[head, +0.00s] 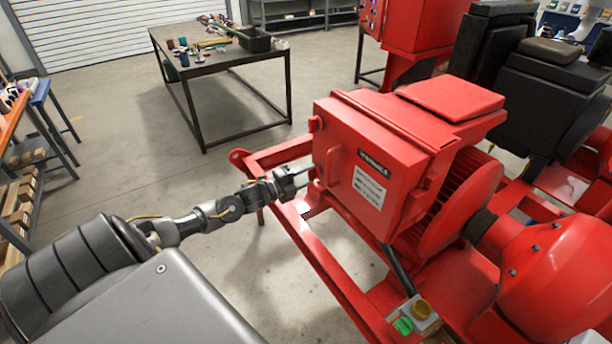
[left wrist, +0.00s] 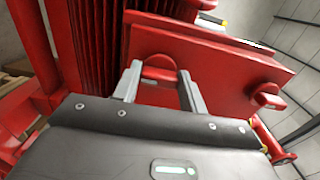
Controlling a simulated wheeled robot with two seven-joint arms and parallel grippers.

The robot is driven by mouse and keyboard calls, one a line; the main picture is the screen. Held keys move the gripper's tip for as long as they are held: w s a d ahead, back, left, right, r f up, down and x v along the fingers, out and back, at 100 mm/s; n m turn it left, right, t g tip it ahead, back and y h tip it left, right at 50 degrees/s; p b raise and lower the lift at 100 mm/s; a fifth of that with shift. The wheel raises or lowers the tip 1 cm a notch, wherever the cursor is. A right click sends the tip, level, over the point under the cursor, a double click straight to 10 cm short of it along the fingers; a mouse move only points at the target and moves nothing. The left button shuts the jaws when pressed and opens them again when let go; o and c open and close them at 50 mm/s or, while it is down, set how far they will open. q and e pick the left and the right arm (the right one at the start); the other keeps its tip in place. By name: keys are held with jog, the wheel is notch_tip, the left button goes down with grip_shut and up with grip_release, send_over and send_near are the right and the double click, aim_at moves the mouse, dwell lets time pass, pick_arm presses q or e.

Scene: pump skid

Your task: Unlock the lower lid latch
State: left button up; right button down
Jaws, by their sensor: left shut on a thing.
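The red motor terminal box (head: 385,165) has its lid facing left, with a handle and a white label on it. The upper lid latch (head: 314,123) is a small red knob on the lid's left edge. My left gripper (head: 309,177) reaches the lower part of that same edge. In the left wrist view the lower lid latch (left wrist: 158,70) is a rounded red tab between the two grey fingers of my left gripper (left wrist: 160,78), which is shut on it. The upper latch also shows in the left wrist view (left wrist: 267,99), to the right. My right gripper is out of view.
A red skid frame (head: 325,255) runs below the box. A red finned motor (head: 470,195) adjoins it on the right. A button station with a green button (head: 403,326) stands in front. A dark worktable (head: 225,60) is behind, with open floor between.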

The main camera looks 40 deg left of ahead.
pick_arm(q)
jog(key=o, duration=1)
jog(key=b+v, duration=0.2)
jog(key=v, duration=0.8)
jog(key=shift+s+a+b, duration=0.1)
jog(key=shift+s+b, duration=0.2)
jog(key=shift+s, duration=0.05)
